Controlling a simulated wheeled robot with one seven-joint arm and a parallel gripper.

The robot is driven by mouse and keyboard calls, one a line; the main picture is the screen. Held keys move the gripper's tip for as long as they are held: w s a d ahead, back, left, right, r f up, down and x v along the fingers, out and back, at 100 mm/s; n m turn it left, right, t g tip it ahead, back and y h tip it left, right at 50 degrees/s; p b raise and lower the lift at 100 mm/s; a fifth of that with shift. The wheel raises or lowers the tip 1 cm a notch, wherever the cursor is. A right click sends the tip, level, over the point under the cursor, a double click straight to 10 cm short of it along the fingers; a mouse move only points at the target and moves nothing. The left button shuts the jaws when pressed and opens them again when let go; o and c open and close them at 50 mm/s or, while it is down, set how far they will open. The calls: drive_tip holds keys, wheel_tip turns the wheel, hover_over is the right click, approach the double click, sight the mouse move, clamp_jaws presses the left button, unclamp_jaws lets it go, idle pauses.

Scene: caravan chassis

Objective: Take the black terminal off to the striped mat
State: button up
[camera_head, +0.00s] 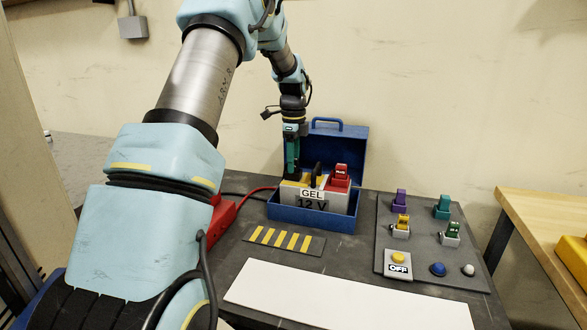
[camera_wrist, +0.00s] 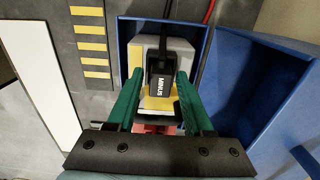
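The black terminal (camera_head: 317,174) sits on top of the grey battery (camera_head: 338,203), inside the open blue box. In the wrist view the black terminal (camera_wrist: 161,82), marked MINUS, shows between my two green fingers, with a gap on each side. My gripper (camera_head: 291,172) points down over the left part of the battery; its fingers in the wrist view (camera_wrist: 158,76) are spread and hold nothing. The striped mat (camera_head: 284,240), dark with yellow stripes, lies empty on the bench in front of the box; it also shows in the wrist view (camera_wrist: 92,60).
A red terminal (camera_head: 340,177) stands on the battery's right side. The blue box (camera_head: 315,219) has walls around the battery and a raised lid (camera_head: 345,145) behind. A switch panel (camera_head: 422,225) is at right, a white strip (camera_head: 345,297) in front. A red cable runs left.

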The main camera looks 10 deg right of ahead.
clamp_jaws()
idle(0.5)
